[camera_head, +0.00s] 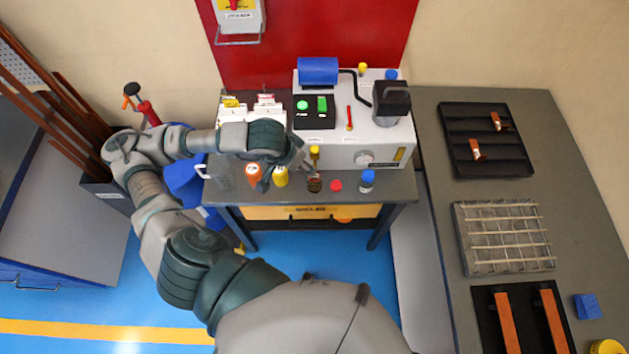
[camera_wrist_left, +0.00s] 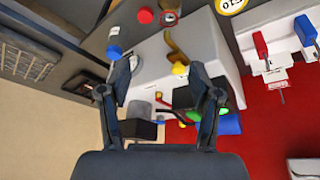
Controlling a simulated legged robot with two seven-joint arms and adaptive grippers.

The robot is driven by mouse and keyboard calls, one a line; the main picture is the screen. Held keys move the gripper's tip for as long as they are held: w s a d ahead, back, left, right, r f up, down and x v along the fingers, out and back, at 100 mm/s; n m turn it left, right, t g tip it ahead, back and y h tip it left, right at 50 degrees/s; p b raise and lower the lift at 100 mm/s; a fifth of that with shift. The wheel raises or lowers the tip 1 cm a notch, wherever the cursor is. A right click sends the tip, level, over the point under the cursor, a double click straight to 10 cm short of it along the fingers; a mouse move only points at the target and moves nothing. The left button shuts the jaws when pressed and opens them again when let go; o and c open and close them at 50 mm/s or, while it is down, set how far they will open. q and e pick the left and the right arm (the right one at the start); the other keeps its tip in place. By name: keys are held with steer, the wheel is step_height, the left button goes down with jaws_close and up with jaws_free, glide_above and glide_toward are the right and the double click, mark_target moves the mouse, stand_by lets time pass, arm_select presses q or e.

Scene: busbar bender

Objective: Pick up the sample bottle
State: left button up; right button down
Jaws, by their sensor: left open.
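The likely sample bottle (camera_head: 367,181), a small clear bottle with a blue cap, stands upright at the bench's front right. In the left wrist view a blue-capped bottle (camera_wrist_left: 114,51) shows at upper left, beyond one fingertip. My left gripper (camera_head: 287,176) is over the bench's front, left of this bottle and apart from it. In the wrist view its two fingers (camera_wrist_left: 157,86) are spread with nothing held between them. My right gripper is not in view.
The white bender machine (camera_head: 385,135) is close behind. A side table (camera_head: 431,125) with racks stands at right.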

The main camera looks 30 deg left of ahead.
arm_select(q)
steer(key=b+x, duration=0.3)
steer(key=b, duration=0.2)
glide_above(310, 182)
steer(key=shift+y, duration=0.3)
step_height(310, 182, down, 9)
steer(key=shift+r+p, duration=0.25)
steer(key=shift+p, duration=0.15)
steer(key=x, duration=0.5)
steer(key=shift+p, duration=0.35)
jaws_close()
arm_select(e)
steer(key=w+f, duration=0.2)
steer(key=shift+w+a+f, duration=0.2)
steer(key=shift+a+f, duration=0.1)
